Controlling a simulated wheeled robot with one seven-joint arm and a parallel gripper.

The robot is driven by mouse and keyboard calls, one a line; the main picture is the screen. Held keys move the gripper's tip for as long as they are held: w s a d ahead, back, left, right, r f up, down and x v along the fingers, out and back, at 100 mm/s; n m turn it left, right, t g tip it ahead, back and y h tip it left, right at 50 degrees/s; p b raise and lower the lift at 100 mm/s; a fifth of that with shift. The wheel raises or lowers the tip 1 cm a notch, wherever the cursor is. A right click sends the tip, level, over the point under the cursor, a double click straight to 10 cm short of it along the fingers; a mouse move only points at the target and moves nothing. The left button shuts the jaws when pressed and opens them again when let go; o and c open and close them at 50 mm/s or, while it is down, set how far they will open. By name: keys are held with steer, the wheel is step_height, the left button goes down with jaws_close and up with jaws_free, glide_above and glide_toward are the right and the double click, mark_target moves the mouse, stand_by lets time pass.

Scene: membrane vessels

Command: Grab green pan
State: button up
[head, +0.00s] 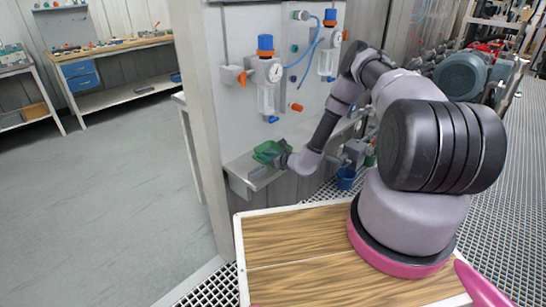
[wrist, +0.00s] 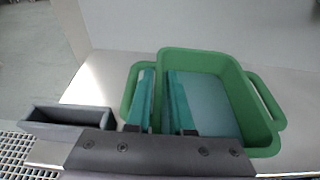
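The green pan (wrist: 212,60) is a shallow rectangular dish with a loop handle on its left and right sides. It lies on a light shelf below the wall panel. In the head view the pan (head: 268,151) is small and partly hidden by my gripper (head: 287,161). In the wrist view my gripper (wrist: 162,98) has its two teal fingers on either side of the pan's left wall: one over the left handle, one inside the pan. The gap between them is narrow. I cannot tell whether the fingers press on the wall.
The shelf (wrist: 90,85) meets a wall at the back. A small grey open box (wrist: 68,118) is at its front left. Floor at left is free.

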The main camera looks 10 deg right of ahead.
jaws_close()
stand_by(1.4)
